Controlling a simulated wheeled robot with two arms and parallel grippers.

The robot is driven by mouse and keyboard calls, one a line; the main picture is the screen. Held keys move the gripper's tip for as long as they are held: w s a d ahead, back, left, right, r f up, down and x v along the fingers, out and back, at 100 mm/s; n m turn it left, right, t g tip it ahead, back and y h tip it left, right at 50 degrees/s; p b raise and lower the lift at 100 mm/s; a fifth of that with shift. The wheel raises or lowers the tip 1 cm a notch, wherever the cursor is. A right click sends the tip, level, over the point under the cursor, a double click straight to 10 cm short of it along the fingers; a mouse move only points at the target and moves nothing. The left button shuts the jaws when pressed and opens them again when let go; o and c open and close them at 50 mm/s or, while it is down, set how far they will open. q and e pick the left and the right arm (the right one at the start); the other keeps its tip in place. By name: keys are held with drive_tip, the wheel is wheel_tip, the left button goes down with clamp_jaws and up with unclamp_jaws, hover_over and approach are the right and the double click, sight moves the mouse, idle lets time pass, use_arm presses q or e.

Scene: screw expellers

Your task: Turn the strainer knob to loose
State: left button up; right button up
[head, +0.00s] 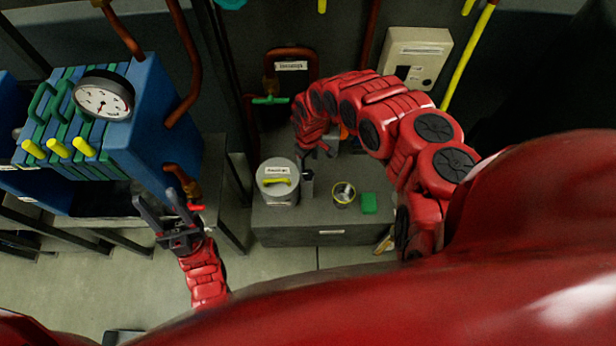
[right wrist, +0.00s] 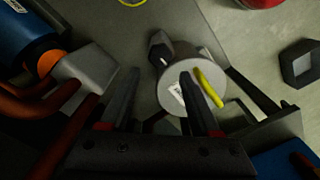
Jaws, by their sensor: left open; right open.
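The strainer (head: 268,190) is a grey round canister with a white label on its lid, standing on the left part of the grey cabinet. A yellow bar knob (head: 277,181) lies across its lid. The canister (right wrist: 168,91) and the knob (right wrist: 209,88) also show in the right wrist view. My right gripper (head: 314,157) is open and empty, just right of and behind the canister in the head view. In the wrist view its fingers are apart, one overlapping the lid left of the knob. Whether it touches is unclear. My left gripper (head: 155,194) is open and empty, off to the left.
The cabinet (head: 300,236) also holds a yellow-rimmed cup (head: 344,194), a green block (head: 369,203) and a dark holder (head: 308,184) close beside the canister. A blue press with a gauge (head: 103,98) stands left. A red pipe (head: 290,52) rises behind.

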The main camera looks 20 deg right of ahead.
wheel_tip(320, 180, down, 9)
drive_tip(key=b, duration=0.6)
drive_tip(key=shift+r, duration=0.15)
drive_tip(key=shift+s, duration=0.1)
clamp_jaws()
